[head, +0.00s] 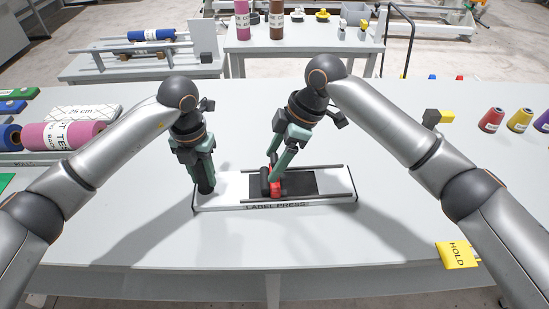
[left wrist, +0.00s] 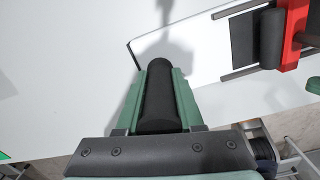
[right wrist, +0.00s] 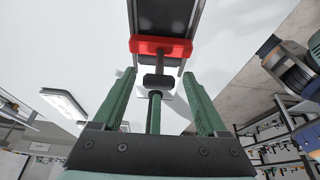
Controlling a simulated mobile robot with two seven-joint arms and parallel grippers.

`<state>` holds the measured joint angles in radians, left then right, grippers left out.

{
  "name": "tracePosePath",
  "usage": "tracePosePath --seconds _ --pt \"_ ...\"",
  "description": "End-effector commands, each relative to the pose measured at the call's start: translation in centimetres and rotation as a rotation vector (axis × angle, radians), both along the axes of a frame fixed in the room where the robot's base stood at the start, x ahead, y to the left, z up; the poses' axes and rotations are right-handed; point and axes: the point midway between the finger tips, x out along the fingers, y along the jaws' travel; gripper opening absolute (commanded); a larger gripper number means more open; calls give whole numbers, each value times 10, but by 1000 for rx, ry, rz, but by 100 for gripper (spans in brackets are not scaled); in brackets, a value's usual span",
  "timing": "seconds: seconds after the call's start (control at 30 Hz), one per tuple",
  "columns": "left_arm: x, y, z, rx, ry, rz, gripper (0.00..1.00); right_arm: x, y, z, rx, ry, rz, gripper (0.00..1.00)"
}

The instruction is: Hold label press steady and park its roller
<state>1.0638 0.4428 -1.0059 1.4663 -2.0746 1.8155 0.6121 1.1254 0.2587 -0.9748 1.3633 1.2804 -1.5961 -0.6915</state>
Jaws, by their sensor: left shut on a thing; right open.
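The label press (head: 228,188) is a white base with dark side rails and a dark pad, lying on the table. My left gripper (head: 205,186) is shut on the upright black post (left wrist: 159,95) at its left end. The black roller (head: 264,182) with its red carriage (head: 275,187) sits near the left end of the pad; both also show in the left wrist view, as roller (left wrist: 271,40) and carriage (left wrist: 293,35). My right gripper (head: 272,163) is open at the carriage.
A yellow HOLD tag (head: 457,255) is at the front right table edge. The table is clear in front of the press.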

Motion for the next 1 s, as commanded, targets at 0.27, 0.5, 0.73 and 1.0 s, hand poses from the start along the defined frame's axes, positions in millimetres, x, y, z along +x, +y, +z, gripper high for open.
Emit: tracePosePath --seconds 0.27,0.5,0.73,1.0 --pt "-3 0 -7 4 10 -1 0 0 1 -4 0 0 0 75" --pt "-3 0 -7 4 10 -1 0 0 1 -4 0 0 0 55" --pt "-3 0 -7 4 10 0 0 0 1 -4 0 0 0 29" --pt "-3 0 -7 5 10 2 0 -1 2 -4 0 1 2 0"
